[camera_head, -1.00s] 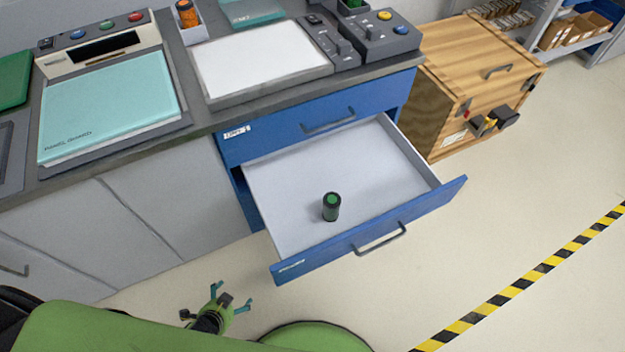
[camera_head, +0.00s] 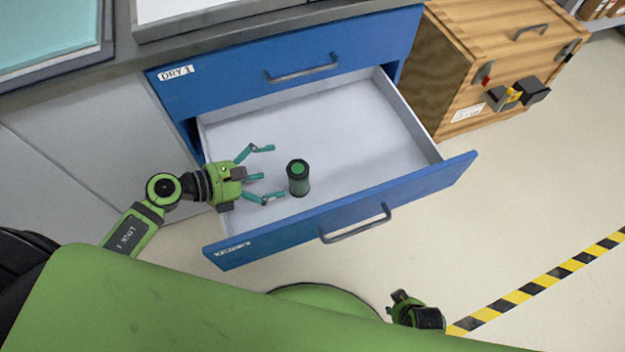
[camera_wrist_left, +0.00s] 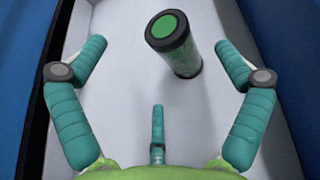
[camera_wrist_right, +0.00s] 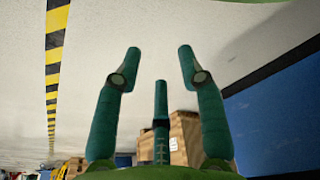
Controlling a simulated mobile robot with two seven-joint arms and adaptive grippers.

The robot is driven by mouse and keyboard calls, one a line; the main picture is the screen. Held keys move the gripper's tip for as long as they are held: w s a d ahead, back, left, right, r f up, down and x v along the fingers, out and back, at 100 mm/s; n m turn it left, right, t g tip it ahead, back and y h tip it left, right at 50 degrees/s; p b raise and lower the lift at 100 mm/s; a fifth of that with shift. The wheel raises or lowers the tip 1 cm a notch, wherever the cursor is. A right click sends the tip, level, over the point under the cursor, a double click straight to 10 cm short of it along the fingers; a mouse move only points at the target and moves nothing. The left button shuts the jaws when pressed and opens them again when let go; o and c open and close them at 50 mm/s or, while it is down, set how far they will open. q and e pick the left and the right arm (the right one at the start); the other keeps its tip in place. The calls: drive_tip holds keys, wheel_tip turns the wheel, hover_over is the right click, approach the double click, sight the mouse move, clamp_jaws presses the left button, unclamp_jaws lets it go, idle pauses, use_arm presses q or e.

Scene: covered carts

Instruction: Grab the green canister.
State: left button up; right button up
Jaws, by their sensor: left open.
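The green canister (camera_head: 298,178), dark with a green top, stands upright in the open drawer (camera_head: 375,125) near its front panel. My left gripper (camera_head: 268,173) is open over the drawer, just left of the canister, fingers pointing at it. In the left wrist view the canister (camera_wrist_left: 174,42) stands beyond and between the spread side fingers (camera_wrist_left: 157,62), nearer the right one; I see no clear contact. My right gripper is low at the bottom of the head view (camera_head: 402,300), away from the drawer. Its fingers are spread and empty in the right wrist view (camera_wrist_right: 160,70).
A closed blue drawer (camera_head: 235,72) labelled "DRY 1" is above the open one. The open drawer's front panel with its handle (camera_head: 355,224) rises before the canister. A wooden crate (camera_head: 455,60) stands to the right. Yellow-black tape (camera_head: 540,275) marks open floor.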

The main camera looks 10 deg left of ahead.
sight(297, 173)
use_arm(q)
drive_tip(key=shift+w+d+f+b, duration=0.1)
drive_tip(key=shift+f+b, duration=0.3)
drive_tip(key=shift+f, duration=0.5)
drive_tip(key=shift+w+d+f, duration=0.1)
drive_tip(key=shift+w+d, duration=0.05)
drive_tip(key=shift+d, duration=0.05)
drive_tip(key=shift+w+d, duration=0.25)
drive_tip(key=x, duration=0.5)
drive_tip(key=shift+d+f, duration=0.3)
drive_tip(key=shift+d, duration=0.1)
drive_tip(key=c, duration=1.4)
use_arm(e)
drive_tip(key=shift+w+r, duration=0.45)
drive_tip(key=shift+r, duration=0.3)
